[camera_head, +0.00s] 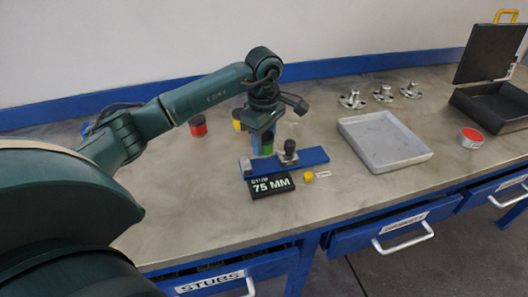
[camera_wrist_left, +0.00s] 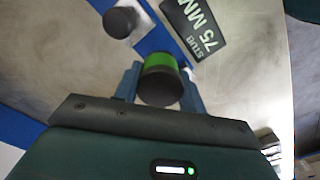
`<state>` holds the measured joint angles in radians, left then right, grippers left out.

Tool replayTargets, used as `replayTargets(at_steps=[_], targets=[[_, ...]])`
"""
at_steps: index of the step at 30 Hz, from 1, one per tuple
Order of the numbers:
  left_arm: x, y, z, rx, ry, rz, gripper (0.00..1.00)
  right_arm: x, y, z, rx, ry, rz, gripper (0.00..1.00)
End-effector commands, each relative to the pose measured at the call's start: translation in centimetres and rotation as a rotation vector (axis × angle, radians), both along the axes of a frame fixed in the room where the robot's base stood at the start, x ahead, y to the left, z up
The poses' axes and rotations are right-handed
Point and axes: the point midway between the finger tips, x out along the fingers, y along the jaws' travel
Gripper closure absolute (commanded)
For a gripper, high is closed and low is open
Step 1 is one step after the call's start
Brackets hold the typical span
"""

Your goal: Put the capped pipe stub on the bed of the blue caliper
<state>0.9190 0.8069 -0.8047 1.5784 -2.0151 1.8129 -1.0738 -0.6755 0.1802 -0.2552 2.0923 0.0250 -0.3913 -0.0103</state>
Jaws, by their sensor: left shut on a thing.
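The capped pipe stub has a green body and dark ends. It shows in the left wrist view (camera_wrist_left: 159,61) and partly in the head view (camera_head: 267,148). My left gripper (camera_head: 262,142) is shut on it; both fingers flank it in the left wrist view (camera_wrist_left: 160,88). The blue caliper (camera_head: 312,158) lies on the bench with a dark knob-topped post. Its blue bar also shows in the left wrist view (camera_wrist_left: 155,38). The stub is at the caliper's left part; I cannot tell whether it touches the bed. My right gripper is not in view.
A black "STUB 75 MM" sign (camera_head: 270,187) lies in front of the caliper, beside a small yellow piece (camera_head: 308,177). Red (camera_head: 198,126) and yellow (camera_head: 238,121) pieces stand behind. A grey tray (camera_head: 424,156) is at right, with metal flanged parts (camera_head: 383,93) behind.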

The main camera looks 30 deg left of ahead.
Motion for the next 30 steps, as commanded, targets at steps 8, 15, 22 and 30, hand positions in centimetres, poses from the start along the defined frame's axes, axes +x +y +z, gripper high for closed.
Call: replayTargets(at_steps=[8,15,22,30], targets=[[-0.1,-0.1,-2.8,-0.002,0.002,-0.001,0.90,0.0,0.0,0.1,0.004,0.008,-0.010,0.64],[0.0,0.0,-4.1,-0.001,-0.004,-0.003,0.90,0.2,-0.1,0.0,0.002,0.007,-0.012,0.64],[0.0,0.0,-4.6,0.000,-0.003,-0.003,0.90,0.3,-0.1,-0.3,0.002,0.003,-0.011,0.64],[0.0,0.0,-4.5,0.000,-0.001,-0.003,0.51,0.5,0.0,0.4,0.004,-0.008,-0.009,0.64]])
